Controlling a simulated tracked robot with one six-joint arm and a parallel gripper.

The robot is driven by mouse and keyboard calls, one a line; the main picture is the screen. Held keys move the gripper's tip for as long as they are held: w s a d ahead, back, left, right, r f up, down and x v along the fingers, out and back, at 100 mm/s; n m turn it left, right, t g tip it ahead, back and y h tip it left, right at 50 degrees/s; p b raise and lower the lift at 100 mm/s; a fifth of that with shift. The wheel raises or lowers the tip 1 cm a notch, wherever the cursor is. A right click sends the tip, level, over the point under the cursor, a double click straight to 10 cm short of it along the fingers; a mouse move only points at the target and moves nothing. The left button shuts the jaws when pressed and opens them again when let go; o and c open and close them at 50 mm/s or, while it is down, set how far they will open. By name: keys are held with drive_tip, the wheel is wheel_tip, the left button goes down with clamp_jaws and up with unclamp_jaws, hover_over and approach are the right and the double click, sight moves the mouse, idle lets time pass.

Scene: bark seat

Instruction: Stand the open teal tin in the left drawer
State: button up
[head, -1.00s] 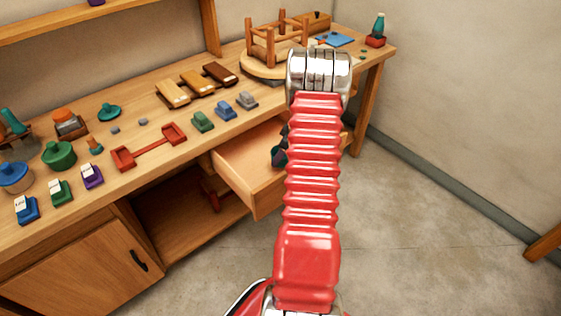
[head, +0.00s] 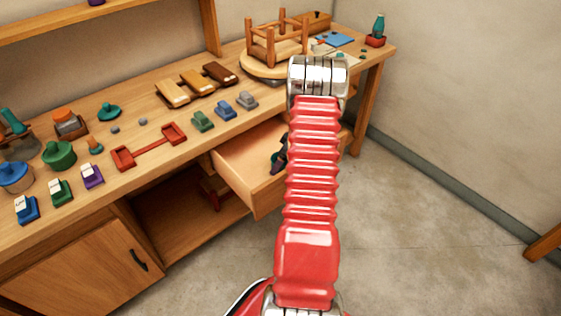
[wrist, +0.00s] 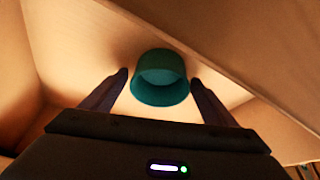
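The teal tin (wrist: 160,65) is inside the pulled-out drawer (wrist: 235,30) in the wrist view. My gripper (wrist: 159,76) points down into the drawer with one dark finger on each side of the tin. The fingers are spread, with small gaps to the tin's sides, so it looks open around or just above the tin. In the head view, the drawer (head: 243,177) juts from the bench. My gripper (head: 279,157) is partly hidden there behind my red arm, and the tin cannot be made out.
The workbench (head: 150,166) holds a red double-ended holder (head: 148,147), several small coloured blocks and lidded pots. An upturned stool (head: 276,50) stands at the back. The drawer walls rise close around my gripper. Open floor (head: 420,220) lies to the right.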

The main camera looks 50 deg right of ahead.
drive_tip(key=v, duration=1.2)
drive_tip(key=shift+r, duration=0.1)
idle(0.8)
drive_tip(key=w+a+r, duration=0.3)
drive_tip(key=a+r, duration=0.7)
drive_tip(key=a, duration=0.3)
drive_tip(key=w+a+r, duration=0.4)
drive_tip(key=a+r, duration=0.5)
drive_tip(key=a, duration=0.5)
drive_tip(key=s+a+r+m, duration=0.1)
drive_tip(key=s+a+r, duration=0.2)
drive_tip(key=s+a, duration=0.5)
drive_tip(key=s+a+r+m+t, duration=0.1)
drive_tip(key=s+a+r, duration=0.3)
drive_tip(key=a, duration=1.2)
drive_tip(key=s, duration=0.4)
drive_tip(key=shift+h, duration=0.4)
